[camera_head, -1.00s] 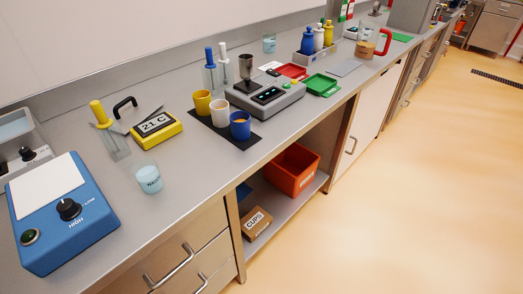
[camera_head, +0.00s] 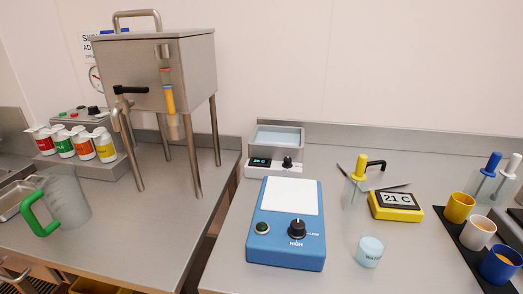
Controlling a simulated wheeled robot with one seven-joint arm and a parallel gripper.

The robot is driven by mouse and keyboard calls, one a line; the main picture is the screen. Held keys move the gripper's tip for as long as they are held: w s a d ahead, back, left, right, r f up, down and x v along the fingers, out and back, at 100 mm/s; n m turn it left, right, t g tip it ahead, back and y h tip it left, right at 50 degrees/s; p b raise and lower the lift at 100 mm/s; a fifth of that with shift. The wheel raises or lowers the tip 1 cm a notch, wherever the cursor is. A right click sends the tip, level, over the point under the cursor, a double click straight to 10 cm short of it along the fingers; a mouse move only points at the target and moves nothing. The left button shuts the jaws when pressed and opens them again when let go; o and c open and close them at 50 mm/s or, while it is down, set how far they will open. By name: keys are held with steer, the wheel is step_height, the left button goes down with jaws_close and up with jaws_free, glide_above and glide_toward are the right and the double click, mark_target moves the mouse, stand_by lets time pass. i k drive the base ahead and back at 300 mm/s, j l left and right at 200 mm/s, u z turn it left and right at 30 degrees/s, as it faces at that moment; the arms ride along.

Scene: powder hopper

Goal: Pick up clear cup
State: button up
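A small clear cup (camera_head: 370,250) with pale blue contents and a partly legible label stands upright on the right-hand bench, near its front. A larger clear jug (camera_head: 68,205) with a green handle stands on the left bench. My gripper is not in view.
A steel hopper on legs (camera_head: 155,75) stands on the left bench, beside several small labelled bottles (camera_head: 82,145). A clear holder (camera_head: 354,196) with a yellow-handled tool stands behind the cup. Yellow (camera_head: 459,207), white (camera_head: 478,233) and blue (camera_head: 501,264) cups stand on a dark mat at right.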

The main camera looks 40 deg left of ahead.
mark_target(372, 244)
steer(key=i+j+u, duration=0.55)
steer(key=u, duration=0.2)
steer(key=i+u, duration=0.4)
steer(key=k+j+z, duration=0.35)
steer(key=j, duration=0.3)
steer(key=k+j+z, duration=0.35)
steer(key=k+j, duration=0.15)
steer(key=j, duration=0.1)
